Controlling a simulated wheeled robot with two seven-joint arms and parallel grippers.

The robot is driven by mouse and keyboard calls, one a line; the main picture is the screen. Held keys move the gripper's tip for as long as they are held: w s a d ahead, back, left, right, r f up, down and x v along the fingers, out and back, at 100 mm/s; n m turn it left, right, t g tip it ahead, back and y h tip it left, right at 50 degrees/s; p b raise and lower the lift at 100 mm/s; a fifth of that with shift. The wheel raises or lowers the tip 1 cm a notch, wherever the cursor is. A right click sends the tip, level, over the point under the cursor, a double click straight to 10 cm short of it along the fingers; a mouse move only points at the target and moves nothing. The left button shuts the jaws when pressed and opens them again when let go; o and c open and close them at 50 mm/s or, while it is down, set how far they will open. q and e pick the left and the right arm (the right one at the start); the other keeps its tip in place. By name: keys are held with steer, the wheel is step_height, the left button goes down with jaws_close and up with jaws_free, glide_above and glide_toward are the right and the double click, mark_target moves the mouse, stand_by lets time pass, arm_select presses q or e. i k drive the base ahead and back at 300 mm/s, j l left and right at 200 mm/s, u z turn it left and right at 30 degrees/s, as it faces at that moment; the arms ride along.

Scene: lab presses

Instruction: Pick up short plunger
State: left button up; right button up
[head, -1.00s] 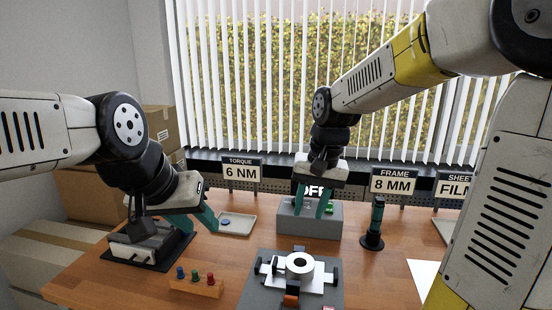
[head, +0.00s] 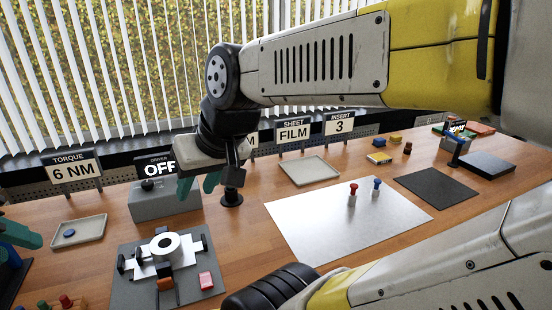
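Two small plunger-like pieces stand upright on the pale silver sheet (head: 320,228): one with a red top (head: 352,194) and one with a blue top (head: 376,187). I cannot tell from their size which is the short plunger. My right gripper (head: 198,186) is well left of them, above the table in front of the grey OFF box. Its teal fingers are apart and nothing shows between them. My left gripper (head: 18,234) is cut off at the left edge; only a teal finger part shows, so its opening is hidden.
Coloured pegs (head: 65,301) stand bottom left. My arm links cover the bottom right.

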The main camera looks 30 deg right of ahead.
mark_target(375, 191)
steer(key=z, duration=2.1)
steer(key=k+j+u, duration=0.15)
steer(key=u, duration=0.25)
steer(key=k+j+u, duration=0.1)
steer(key=j+u, duration=0.15)
steer(key=u, duration=0.15)
steer(key=l+u, duration=0.15)
steer(key=u, duration=0.2)
steer(key=i+l+u, duration=0.1)
steer(key=u, duration=0.25)
steer(key=l+u, duration=0.3)
steer(key=z, duration=1.85)
